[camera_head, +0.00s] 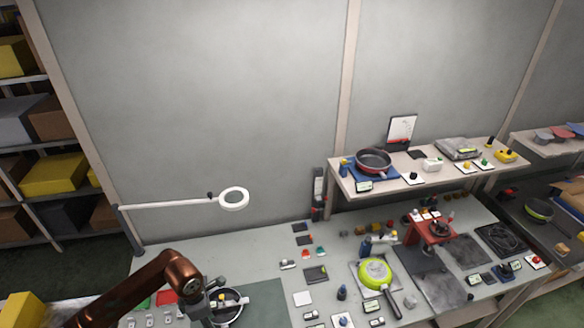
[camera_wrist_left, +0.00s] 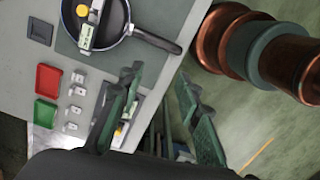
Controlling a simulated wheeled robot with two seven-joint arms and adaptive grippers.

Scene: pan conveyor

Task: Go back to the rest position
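My left arm, copper-coloured, reaches in from the lower left of the head view. Its gripper (camera_head: 214,300) is beside a dark pan (camera_head: 238,296) at the table's front and partly covers it. In the left wrist view the left gripper's green-grey fingers (camera_wrist_left: 158,84) are spread apart with nothing between them. They are over the table's edge, apart from the pan. The pan also shows at the top of the left wrist view (camera_wrist_left: 68,12), with a pale device with a yellow knob over it. My right gripper is in neither view.
The grey workbench (camera_head: 265,265) holds a green pan (camera_head: 375,272), a red stand (camera_head: 432,230) and several small parts. A magnifier lamp (camera_head: 233,199) stands at its back left. A raised shelf carries another pan (camera_head: 373,160). Red (camera_wrist_left: 48,78) and green (camera_wrist_left: 45,112) trays lie near the table's edge.

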